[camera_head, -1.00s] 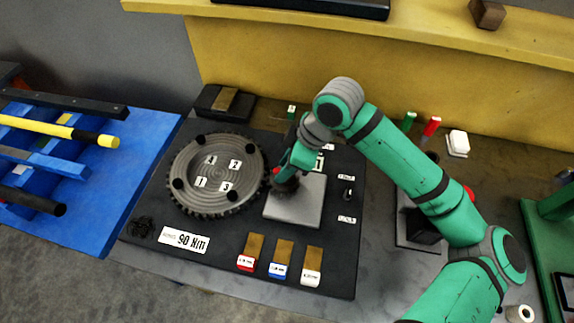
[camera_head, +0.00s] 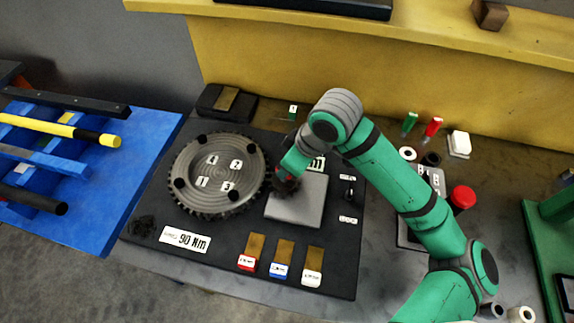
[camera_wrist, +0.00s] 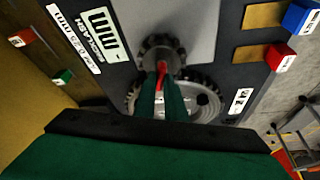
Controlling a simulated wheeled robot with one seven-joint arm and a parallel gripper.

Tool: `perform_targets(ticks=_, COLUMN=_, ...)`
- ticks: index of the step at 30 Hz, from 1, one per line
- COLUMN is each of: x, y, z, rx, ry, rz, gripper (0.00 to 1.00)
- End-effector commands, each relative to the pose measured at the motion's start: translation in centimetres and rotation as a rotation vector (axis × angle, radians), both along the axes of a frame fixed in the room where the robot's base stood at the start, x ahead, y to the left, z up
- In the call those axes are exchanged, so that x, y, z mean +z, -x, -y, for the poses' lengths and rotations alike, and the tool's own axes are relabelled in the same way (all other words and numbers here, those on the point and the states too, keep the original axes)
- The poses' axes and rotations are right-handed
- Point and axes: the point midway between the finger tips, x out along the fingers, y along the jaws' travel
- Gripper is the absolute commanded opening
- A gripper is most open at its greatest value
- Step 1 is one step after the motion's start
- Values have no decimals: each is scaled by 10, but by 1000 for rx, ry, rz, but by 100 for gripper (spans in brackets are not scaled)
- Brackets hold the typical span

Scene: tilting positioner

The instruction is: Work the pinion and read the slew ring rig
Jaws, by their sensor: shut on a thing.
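The slew ring (camera_head: 190,163) is a grey toothed disc with number tags 1 to 4 and several dark bolt heads, flat on a black base board (camera_head: 330,245). The small dark pinion (camera_head: 290,186) sits at its right edge, partly hidden by my gripper (camera_head: 287,176). In the wrist view the pinion (camera_wrist: 149,47) lies beside the ring's teeth, and my gripper (camera_wrist: 164,82) points down at it. Its fingers are shut on a red handle (camera_wrist: 163,72) at the pinion's centre. A "90 Nm" plate (camera_head: 185,240) lies at the board's front left.
Brass strips with red (camera_head: 247,262), blue (camera_head: 279,270) and white (camera_head: 312,278) ends lie along the board's front. A small switch (camera_head: 349,193) is at its right. A blue rack (camera_head: 130,170) is at left; a yellow ledge (camera_head: 300,55) runs behind.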

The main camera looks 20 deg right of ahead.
Motion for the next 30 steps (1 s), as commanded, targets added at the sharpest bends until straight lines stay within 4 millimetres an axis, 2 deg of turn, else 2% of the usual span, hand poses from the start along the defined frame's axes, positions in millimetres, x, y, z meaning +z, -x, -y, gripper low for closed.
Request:
perform_targets(ticks=5, x=0, y=-1, z=-1, rx=-72, ry=-2, rz=4, gripper=0)
perform_targets(ticks=14, x=0, y=-2, z=-2, rx=-75, ry=0, rz=5, gripper=0)
perform_targets(ticks=15, x=0, y=-2, z=-2, rx=-75, ry=0, rz=5, gripper=17)
perform_targets(ticks=17, x=0, y=-2, z=-2, rx=-75, ry=-1, rz=4, gripper=29)
perform_targets(ticks=26, x=1, y=0, z=1, rx=-79, ry=-2, rz=4, gripper=29)
perform_targets(ticks=30, x=10, y=3, z=3, rx=-78, ry=-2, rz=5, gripper=29)
